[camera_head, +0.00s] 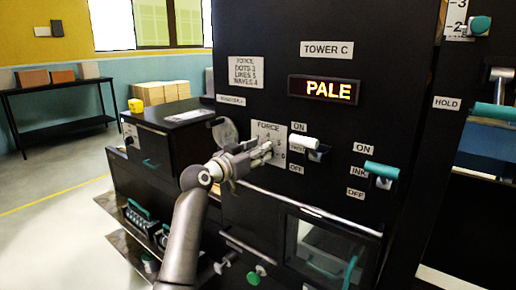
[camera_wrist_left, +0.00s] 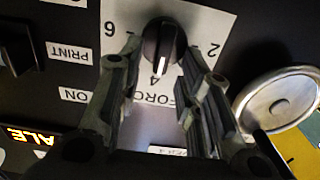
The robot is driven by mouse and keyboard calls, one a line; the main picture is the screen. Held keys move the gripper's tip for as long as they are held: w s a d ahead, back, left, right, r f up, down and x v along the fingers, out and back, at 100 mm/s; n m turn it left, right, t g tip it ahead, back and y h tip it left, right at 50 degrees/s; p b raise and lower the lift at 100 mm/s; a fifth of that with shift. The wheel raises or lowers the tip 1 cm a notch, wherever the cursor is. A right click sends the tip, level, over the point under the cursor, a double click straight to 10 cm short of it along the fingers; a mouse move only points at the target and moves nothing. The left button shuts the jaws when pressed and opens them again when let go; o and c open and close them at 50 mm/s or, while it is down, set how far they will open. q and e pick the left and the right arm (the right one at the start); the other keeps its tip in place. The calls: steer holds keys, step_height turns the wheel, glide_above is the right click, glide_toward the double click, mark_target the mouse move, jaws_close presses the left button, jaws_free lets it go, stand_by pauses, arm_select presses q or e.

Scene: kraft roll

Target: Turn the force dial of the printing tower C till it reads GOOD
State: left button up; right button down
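The display (camera_head: 323,89) on the black panel of tower C (camera_head: 327,49) reads PALE in lit letters. The force dial's white plate (camera_head: 266,128) is partly hidden behind my left gripper (camera_head: 265,154) in the head view. In the left wrist view, the dial's black knob (camera_wrist_left: 162,45) shows on the numbered plate, upside down, with 6, 4 and 2 visible. My left gripper (camera_wrist_left: 160,62) is open, its fingers on either side of the knob. I cannot tell whether they touch it. My right gripper is not in view.
A white-handled print switch (camera_head: 303,143) and a teal-handled ink switch (camera_head: 381,169) sit right of the dial. A round metal disc (camera_wrist_left: 280,98) is close beside the fingers. A FORCE chart (camera_head: 246,72) hangs above. Open floor (camera_head: 60,190) lies left.

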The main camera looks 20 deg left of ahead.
arm_select(q)
steer(key=shift+w, duration=0.1)
jaws_close()
stand_by(0.3)
steer(key=shift+s+d+f+m+b, duration=0.1)
steer(key=shift+d+m+b, duration=0.15)
steer(key=shift+m+b, duration=1)
steer(key=shift+s+d+f+m+b, duration=0.1)
steer(key=shift+d+f+m+b, duration=0.1)
steer(key=shift+m+b, duration=1.1)
steer(key=shift+s+d+f+m+b, duration=0.2)
steer(key=shift+m+b, duration=0.45)
steer(key=shift+m, duration=1.2)
steer(key=shift+w+r, duration=0.15)
